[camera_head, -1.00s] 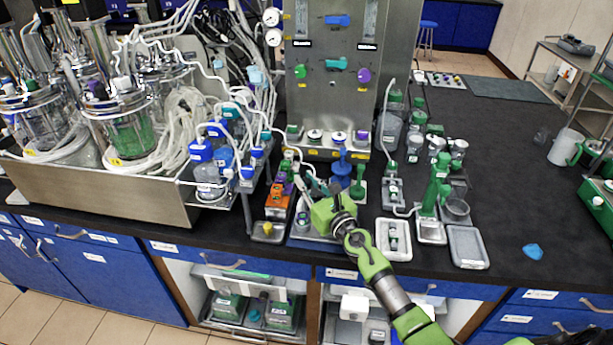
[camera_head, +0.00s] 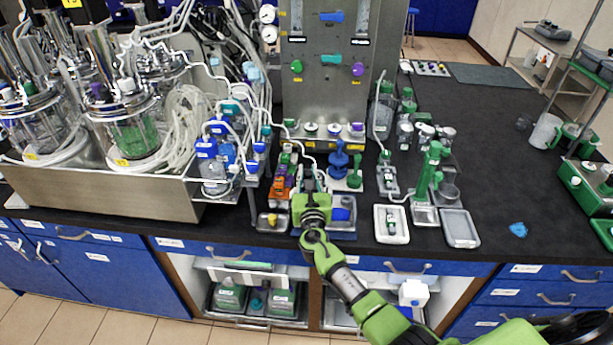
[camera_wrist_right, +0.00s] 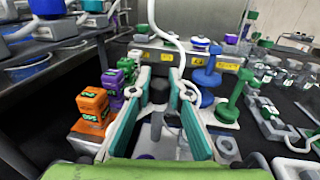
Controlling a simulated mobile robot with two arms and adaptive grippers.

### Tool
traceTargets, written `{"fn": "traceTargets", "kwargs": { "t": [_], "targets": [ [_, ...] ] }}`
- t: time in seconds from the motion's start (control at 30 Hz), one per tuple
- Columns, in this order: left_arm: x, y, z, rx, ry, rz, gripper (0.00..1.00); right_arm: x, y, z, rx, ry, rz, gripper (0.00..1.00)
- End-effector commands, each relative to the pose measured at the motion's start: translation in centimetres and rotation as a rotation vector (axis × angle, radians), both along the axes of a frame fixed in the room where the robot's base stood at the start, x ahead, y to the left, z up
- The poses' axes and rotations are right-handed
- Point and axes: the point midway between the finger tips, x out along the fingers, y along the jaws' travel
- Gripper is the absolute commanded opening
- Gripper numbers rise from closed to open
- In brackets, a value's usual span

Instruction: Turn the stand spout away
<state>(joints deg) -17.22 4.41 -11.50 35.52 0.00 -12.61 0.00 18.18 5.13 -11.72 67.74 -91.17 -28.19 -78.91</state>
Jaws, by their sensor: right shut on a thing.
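My right gripper (camera_head: 311,190) is over the front middle of the bench, beside the orange and purple boxes. In the right wrist view, its two teal-padded fingers (camera_wrist_right: 159,88) are close around a small grey part, which I take to be the stand spout (camera_wrist_right: 158,92). A white tube (camera_wrist_right: 165,38) comes down behind this part. In the head view the gripper hides most of the held part. My left gripper is not in view.
Orange boxes (camera_wrist_right: 92,108) stand close left of the fingers. Blue (camera_head: 338,160) and green stands are close on the right. A green dispenser (camera_head: 428,175) and white tray (camera_head: 391,224) are further right.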

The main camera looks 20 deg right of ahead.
Motion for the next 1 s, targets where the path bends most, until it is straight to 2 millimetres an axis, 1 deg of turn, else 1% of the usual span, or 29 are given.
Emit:
{"fn": "traceTargets", "kwargs": {
  "t": [0.03,0.13,0.2,0.27,0.43,0.53,0.7,0.83,1.0],
  "targets": [
    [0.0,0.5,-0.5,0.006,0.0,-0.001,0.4,0.2,0.4,-0.3,0.003,-0.001,-0.036,0.0],
    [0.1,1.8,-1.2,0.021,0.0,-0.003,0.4,0.4,0.4,-0.3,0.0,-0.001,-0.118,0.0],
    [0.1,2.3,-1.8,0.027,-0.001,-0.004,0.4,0.4,0.4,-0.3,0.0,-0.002,-0.173,0.0],
    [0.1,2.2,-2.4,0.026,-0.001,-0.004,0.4,0.3,0.3,-0.4,0.0,-0.002,-0.218,0.0],
    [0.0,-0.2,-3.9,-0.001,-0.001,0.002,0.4,0.3,0.2,-0.4,-0.002,-0.002,-0.322,0.0],
    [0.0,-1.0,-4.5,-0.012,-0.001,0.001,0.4,0.3,0.2,-0.4,-0.002,-0.001,-0.365,0.0],
    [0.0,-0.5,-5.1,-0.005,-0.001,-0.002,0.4,0.2,0.1,-0.3,-0.003,0.001,-0.413,0.0],
    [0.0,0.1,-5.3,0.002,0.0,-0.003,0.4,0.1,0.1,-0.2,-0.002,0.002,-0.43,0.0],
    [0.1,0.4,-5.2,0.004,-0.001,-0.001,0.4,0.1,0.0,-0.2,-0.003,0.002,-0.437,0.0]
  ]
}}
